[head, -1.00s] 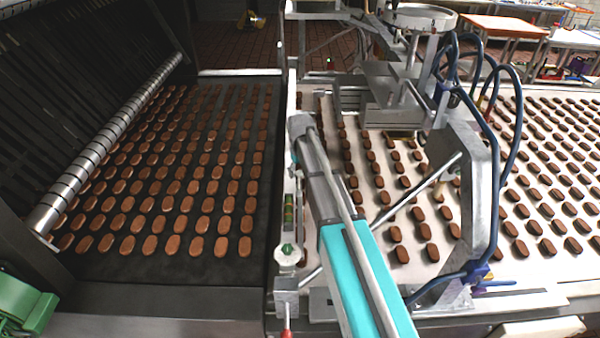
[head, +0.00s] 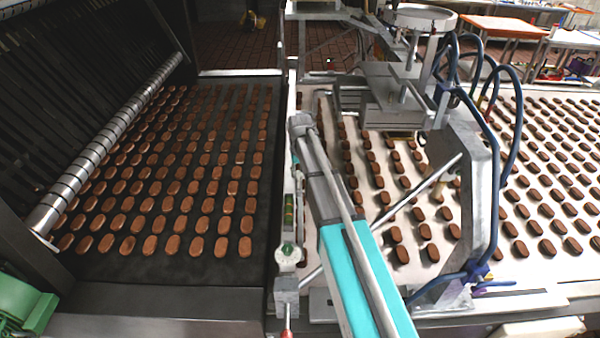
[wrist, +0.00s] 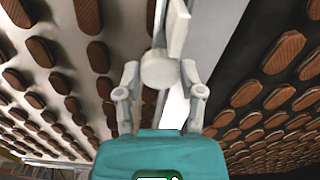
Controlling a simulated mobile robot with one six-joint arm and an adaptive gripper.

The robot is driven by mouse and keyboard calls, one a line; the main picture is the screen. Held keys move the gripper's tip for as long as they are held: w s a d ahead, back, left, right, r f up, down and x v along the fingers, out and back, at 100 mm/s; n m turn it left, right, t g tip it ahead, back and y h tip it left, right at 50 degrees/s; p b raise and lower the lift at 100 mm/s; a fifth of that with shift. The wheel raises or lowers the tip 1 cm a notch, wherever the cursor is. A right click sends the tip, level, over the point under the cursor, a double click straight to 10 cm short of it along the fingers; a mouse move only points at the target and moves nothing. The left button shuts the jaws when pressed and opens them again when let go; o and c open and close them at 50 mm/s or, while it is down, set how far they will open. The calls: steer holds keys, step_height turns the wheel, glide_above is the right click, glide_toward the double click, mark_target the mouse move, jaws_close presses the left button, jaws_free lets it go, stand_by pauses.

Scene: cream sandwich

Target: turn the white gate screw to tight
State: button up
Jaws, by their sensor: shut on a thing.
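The white gate screw (wrist: 161,70) shows in the wrist view as a pale round knob with a flat wing above it. My gripper (wrist: 160,75) is shut on it, with one grey finger on each side of the knob. The teal palm of the gripper fills the lower middle of that view. In the head view my teal and grey arm reaches up from the bottom edge along the gap between the two belts. The fingers and their hold on the screw cannot be made out there. How far the screw is turned cannot be told.
A dark belt (head: 150,262) with rows of brown biscuits lies at left. A pale belt (head: 503,258) with more biscuits lies at right. A grey metal bracket (head: 480,160) with blue hoses stands right of my arm. A white round knob (head: 288,256) sits on the rail between the belts.

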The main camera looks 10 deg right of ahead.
mark_target(300, 173)
steer(key=o, duration=1.2)
steer(key=shift+c, duration=0.2)
steer(key=shift+n, duration=0.4)
steer(key=shift+n, duration=0.8)
step_height(300, 173, up, 14)
steer(key=p, duration=1.4)
steer(key=shift+f, duration=0.1)
